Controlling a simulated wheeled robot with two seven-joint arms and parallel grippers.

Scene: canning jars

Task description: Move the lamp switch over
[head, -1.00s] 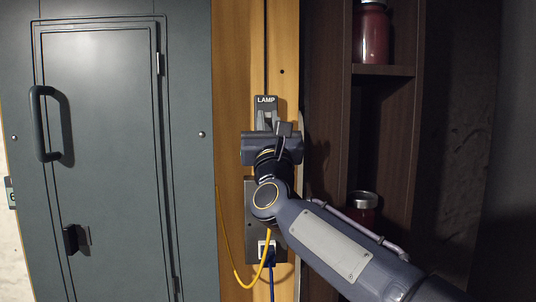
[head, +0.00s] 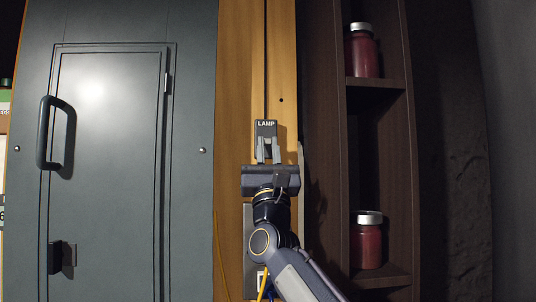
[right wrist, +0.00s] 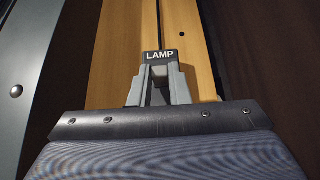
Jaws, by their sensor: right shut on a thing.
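The lamp switch (head: 266,126) is a dark plate with a white "LAMP" label on the wooden post. It also shows in the right wrist view (right wrist: 160,57). My right gripper (head: 267,143) reaches it from below, its two grey fingers pointing up just under the label. In the right wrist view the fingers (right wrist: 159,73) lean in toward each other and are shut on the switch's lever. The lever itself is mostly hidden between the fingers, so its position cannot be told. My left gripper is not in view.
A grey cabinet door (head: 105,170) with a dark handle (head: 45,133) stands left. A dark shelf (head: 378,84) at right holds red jars (head: 363,54) (head: 367,245) close to my right arm. A yellow cable (head: 221,262) hangs below the switch.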

